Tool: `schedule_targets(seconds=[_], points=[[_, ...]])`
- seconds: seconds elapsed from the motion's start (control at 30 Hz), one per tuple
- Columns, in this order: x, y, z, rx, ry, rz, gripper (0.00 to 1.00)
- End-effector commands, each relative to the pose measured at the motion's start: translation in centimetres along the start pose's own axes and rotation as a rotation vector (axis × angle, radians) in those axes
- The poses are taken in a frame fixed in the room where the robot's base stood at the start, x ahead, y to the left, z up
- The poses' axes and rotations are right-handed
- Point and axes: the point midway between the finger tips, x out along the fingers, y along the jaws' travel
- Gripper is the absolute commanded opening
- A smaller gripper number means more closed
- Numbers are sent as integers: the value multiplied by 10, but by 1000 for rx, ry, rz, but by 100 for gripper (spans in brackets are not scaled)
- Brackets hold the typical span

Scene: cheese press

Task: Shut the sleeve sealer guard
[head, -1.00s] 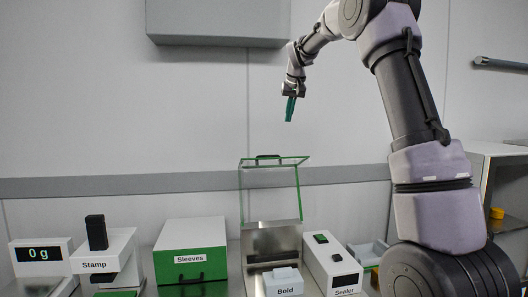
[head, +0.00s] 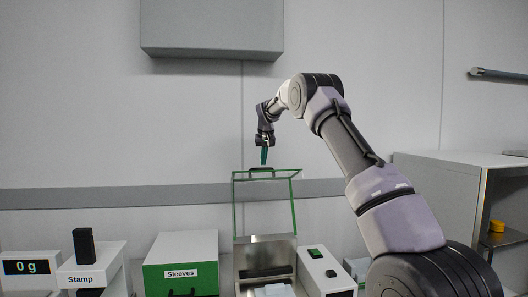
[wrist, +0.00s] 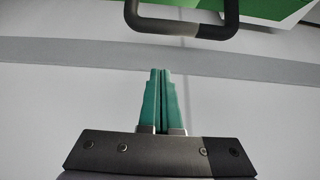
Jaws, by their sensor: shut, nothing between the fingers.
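The sleeve sealer guard (head: 237,206) is a clear panel with a green frame, standing raised and open above the metal sealer bed (head: 264,258). A dark handle (head: 261,172) sits on its top edge. In the wrist view the handle (wrist: 180,27) is a dark loop at the top, beyond my fingertips. My gripper (head: 264,156) has green fingers, points down and appears just above the handle in the head view. The fingers are together and empty in the wrist view (wrist: 161,72). I cannot tell whether they touch the handle; in the wrist view a gap shows.
The white sealer box (head: 325,270) with a green button stands right of the bed. The green and white Sleeves box (head: 181,262), the Stamp unit (head: 92,262) and a scale display (head: 26,268) stand to the left. A grey shelf unit (head: 455,180) is at right.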

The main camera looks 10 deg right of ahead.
Motion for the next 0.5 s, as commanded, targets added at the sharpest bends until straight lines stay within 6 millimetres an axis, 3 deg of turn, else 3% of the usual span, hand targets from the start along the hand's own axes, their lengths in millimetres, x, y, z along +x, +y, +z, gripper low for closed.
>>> schedule_targets(seconds=[0.03, 0.3, 0.5], points=[[6, 0, 2, 0, -1, 0, 0], [-7, 0, 30, 1, -1, -1, 0], [-9, 0, 37, 1, 1, 0, 0]])
